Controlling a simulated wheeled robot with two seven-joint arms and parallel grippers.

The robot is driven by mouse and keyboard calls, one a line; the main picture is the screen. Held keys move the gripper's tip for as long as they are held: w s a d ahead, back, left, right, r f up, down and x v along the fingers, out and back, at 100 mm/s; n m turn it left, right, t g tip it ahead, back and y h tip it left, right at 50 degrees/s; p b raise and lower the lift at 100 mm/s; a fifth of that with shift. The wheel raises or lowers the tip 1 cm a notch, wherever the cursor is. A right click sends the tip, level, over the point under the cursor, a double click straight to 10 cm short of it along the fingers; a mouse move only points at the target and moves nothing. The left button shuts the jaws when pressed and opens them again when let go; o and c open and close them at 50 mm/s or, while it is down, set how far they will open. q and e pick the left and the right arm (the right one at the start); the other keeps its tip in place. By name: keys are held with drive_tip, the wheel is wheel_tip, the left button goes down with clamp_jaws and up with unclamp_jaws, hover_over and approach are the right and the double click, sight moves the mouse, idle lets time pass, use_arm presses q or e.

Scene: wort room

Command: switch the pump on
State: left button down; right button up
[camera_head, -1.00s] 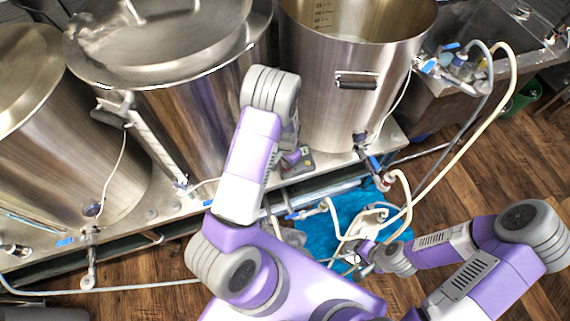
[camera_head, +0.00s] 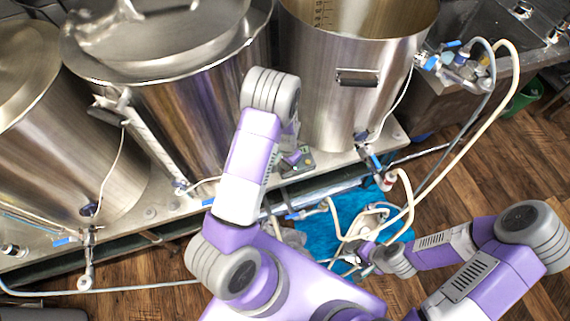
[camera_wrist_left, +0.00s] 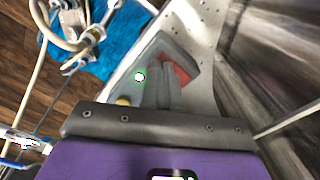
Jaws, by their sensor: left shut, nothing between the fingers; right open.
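A grey control box (camera_wrist_left: 160,59) on the steel stand carries a round button with a white centre and green ring (camera_wrist_left: 140,77), a yellow button (camera_wrist_left: 123,100) and a red part (camera_wrist_left: 181,73). In the head view the box (camera_head: 306,163) is partly hidden by my left arm. My left gripper (camera_wrist_left: 168,93) is shut and empty, its fingertips over the box, beside the green-ringed button; I cannot tell whether they touch the box. My right gripper (camera_head: 353,262) is open near the hoses, partly unclear. I cannot clearly make out the pump among the fittings on the blue mat.
Large steel kettles (camera_head: 350,90) stand along the steel stand (camera_head: 165,215) behind the box. Pale hoses (camera_head: 411,200) and blue-handled valves run over the blue mat (camera_head: 318,240). Wooden floor (camera_head: 470,165) is open at the right.

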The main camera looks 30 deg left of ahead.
use_arm(q)
wheel_tip(320, 180, up, 6)
drive_tip(key=p, duration=0.5)
drive_tip(key=shift+r, duration=0.1)
